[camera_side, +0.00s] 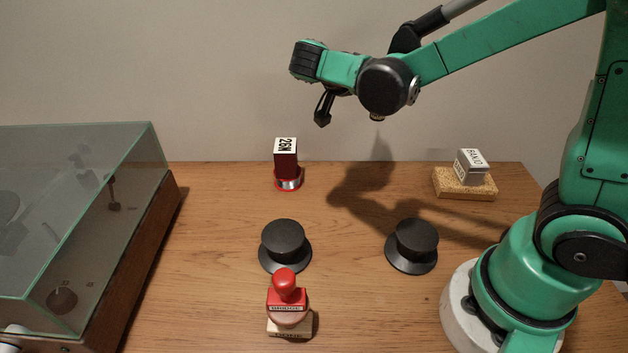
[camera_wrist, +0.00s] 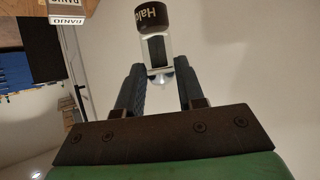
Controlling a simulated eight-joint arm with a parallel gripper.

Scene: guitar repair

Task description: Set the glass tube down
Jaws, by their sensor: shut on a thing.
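In the wrist view the glass tube (camera_wrist: 158,48) is a short clear tube with a dark cap lettered in pale print, partly legible as "Halo". My gripper (camera_wrist: 159,76) is shut on it, with one dark finger on each side and the cap beyond the fingertips. In the side view my gripper (camera_side: 323,112) hangs high above the back of the table, its dark fingers pointing down. I cannot make out the tube there.
On the wooden table (camera_side: 218,215) stand a 26W block (camera_side: 286,158) on a spool, two black hat-shaped pieces (camera_side: 285,240) (camera_side: 413,240), a red-handled stamp (camera_side: 287,292) and a BANJO box (camera_side: 471,167) on a cork block (camera_side: 450,184). A glass-lidded case (camera_side: 80,210) is at left. Bare wood lies between them.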

